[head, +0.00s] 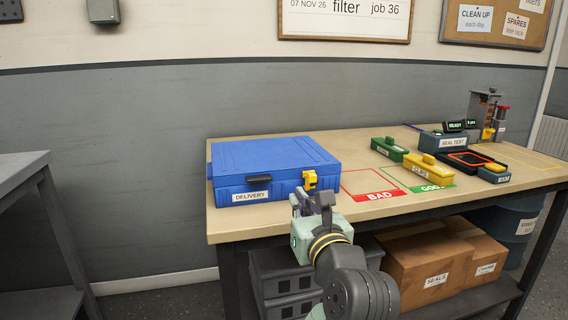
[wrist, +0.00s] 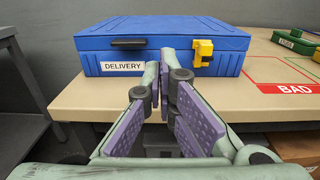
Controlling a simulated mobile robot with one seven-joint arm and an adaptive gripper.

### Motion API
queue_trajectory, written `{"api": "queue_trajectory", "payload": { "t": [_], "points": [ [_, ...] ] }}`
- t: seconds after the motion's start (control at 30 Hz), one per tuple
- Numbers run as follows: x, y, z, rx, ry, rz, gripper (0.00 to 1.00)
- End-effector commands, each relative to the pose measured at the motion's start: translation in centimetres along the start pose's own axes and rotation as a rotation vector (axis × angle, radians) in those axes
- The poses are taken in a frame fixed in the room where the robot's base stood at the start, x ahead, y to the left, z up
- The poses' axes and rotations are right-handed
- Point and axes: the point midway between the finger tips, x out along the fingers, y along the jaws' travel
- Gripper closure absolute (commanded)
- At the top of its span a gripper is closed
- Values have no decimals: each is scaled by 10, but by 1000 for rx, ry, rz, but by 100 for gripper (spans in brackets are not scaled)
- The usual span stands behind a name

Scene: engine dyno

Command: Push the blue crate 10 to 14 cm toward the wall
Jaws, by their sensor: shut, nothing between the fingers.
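The blue crate (head: 275,165) is a closed, lidded case labelled DELIVERY, with a black handle and a yellow latch on its front face. It sits flat on the left part of the wooden workbench (head: 390,204), with the wall (head: 120,130) behind it. In the wrist view the crate (wrist: 160,40) fills the top middle, its front face toward me. My gripper (head: 303,200) is in front of the crate near the bench's front edge, toward the latch side. In the wrist view my gripper (wrist: 164,75) has its fingertips together and empty. I cannot tell whether the tips touch the crate.
To the crate's right are the red BAD outline (head: 376,195) and the green GOOD outline (head: 432,188). A green box (head: 389,149) and a yellow box (head: 428,168) stand farther right, with the seal test equipment (head: 443,141). A grey table (head: 22,168) stands left, across a gap.

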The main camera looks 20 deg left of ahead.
Motion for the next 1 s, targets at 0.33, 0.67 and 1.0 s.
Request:
{"api": "queue_trajectory", "payload": {
  "t": [0.33, 0.67, 1.0],
  "points": [
    [16, 1, 2, -4, 2, 0, 100],
    [87, 0, 1, -4, 1, -1, 100],
    [120, 0, 1, -6, -1, -3, 100]
  ]
}}
